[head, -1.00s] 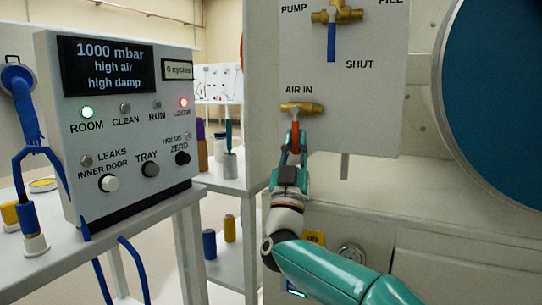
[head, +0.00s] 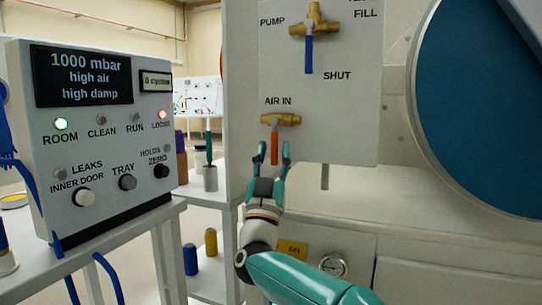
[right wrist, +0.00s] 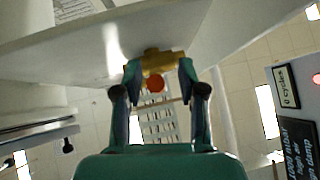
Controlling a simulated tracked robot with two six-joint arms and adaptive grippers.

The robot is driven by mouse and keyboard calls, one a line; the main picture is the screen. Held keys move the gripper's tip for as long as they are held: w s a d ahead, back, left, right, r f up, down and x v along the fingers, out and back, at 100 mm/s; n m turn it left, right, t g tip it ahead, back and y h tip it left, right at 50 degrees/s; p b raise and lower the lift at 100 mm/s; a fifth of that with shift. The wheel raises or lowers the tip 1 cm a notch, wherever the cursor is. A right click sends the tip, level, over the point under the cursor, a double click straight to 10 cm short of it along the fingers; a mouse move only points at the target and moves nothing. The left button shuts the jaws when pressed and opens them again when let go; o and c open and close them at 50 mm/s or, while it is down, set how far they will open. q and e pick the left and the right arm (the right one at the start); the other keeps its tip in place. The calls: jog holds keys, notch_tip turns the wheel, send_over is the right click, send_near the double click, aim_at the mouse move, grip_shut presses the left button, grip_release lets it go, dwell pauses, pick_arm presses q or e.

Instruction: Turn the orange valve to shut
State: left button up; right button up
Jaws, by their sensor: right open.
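The orange valve (head: 275,148) has an orange lever hanging straight down from a brass body (head: 281,119) under the words AIR IN on the white panel. My right gripper (head: 273,153) is open, with its fingertips on either side of the lever's lower end. In the right wrist view the lever's round orange end (right wrist: 156,83) shows between the open fingers, with the brass body behind it. I cannot tell whether a finger touches the lever. The left gripper is not in view.
A blue-handled valve (head: 309,54) hangs above on the same panel, by PUMP, FILL and SHUT labels. A grey control box (head: 110,160) reads 1000 mbar at left. A large blue round door (head: 480,100) is at right.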

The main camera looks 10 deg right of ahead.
jog(key=v, duration=1.2)
jog(key=shift+f, duration=0.15)
dwell(0.4)
